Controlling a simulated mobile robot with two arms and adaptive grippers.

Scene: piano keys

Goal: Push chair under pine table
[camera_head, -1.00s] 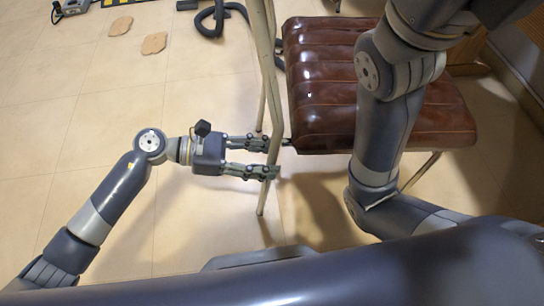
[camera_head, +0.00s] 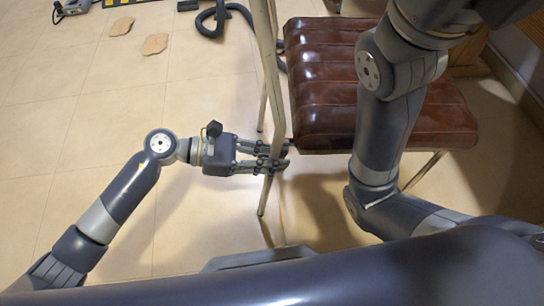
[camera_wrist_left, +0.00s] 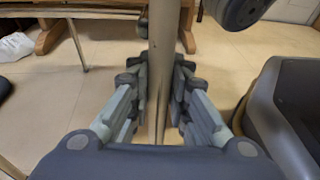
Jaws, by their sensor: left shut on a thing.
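The chair has a brown padded seat (camera_head: 320,92) and a pale tubular frame. Its near upright post (camera_head: 272,100) stands left of the seat. My left gripper (camera_head: 279,157) is shut on this post, low down. In the left wrist view the post (camera_wrist_left: 163,50) runs between the fingers of the left gripper (camera_wrist_left: 161,68). My right arm crosses above the seat and hides part of it. The right gripper is outside the views. Wooden legs (camera_wrist_left: 50,36) at the top of the left wrist view may belong to the table; its top is not clearly seen.
A dark hose (camera_head: 215,20) lies on the floor behind the post. Two flat tan pieces (camera_head: 155,44) and a small grey device (camera_head: 72,8) lie at the upper left. The tiled floor left of the chair is largely clear.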

